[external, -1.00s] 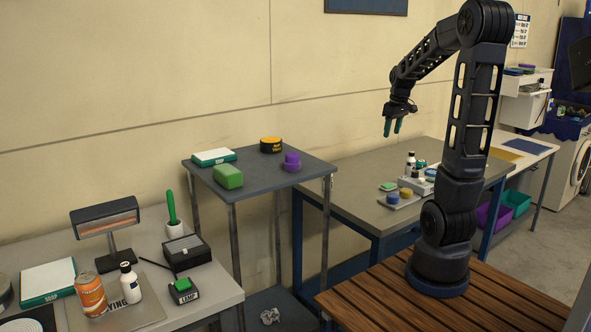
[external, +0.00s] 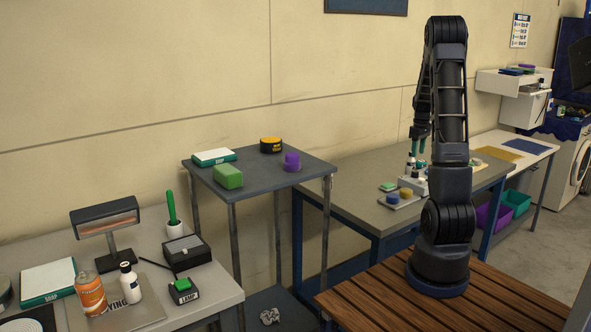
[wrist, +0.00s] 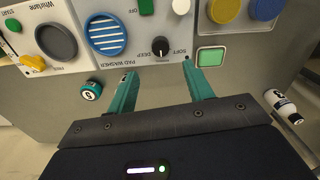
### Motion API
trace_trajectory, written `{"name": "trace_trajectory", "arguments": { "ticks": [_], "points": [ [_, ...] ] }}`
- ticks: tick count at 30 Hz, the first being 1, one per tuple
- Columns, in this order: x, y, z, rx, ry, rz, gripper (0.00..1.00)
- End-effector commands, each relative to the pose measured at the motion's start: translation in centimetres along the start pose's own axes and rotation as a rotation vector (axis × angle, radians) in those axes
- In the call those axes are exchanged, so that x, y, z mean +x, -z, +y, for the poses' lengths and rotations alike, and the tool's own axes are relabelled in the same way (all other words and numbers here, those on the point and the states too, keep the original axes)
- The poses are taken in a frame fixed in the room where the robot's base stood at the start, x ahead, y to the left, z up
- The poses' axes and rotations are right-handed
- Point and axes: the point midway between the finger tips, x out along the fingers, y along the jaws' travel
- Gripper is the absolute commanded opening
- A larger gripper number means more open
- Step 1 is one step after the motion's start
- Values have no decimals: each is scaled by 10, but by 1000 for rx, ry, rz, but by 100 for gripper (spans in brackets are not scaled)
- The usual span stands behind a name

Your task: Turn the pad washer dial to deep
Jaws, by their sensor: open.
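The pad washer dial (wrist: 161,47) is a small black knob on a white panel (wrist: 130,62), upside down in the wrist view. The words PAD WASHER, DEEP and SOFT are printed around it. A fine light mark shows on the knob, but I cannot tell which word it points to. My gripper (wrist: 165,84) is open and empty, its two teal fingers apart and the dial lying beyond the gap between them. In the external view my gripper (external: 418,145) hangs over the grey bench, partly behind my arm; the dial cannot be made out there.
Near the dial are a blue slatted disc (wrist: 106,34), a dark grey knob (wrist: 57,42) and a green square (wrist: 211,57). A teal-and-white bottle (wrist: 90,90) and a white bottle (wrist: 283,106) flank the fingers. Blue and yellow pieces sit on a tray (external: 401,203).

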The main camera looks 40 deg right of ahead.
Motion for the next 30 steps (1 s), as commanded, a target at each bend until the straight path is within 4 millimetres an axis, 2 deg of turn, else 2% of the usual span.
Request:
{"name": "trace_trajectory", "arguments": {
  "ticks": [9, 15, 21, 30],
  "points": [
    [55, 0, -1, 1, 3, -2, 51],
    [81, 0, -1, 1, 2, -2, 51],
    [93, 0, -1, 2, 1, 0, 51],
    [95, 0, -1, 2, 1, 0, 51]
  ]
}}
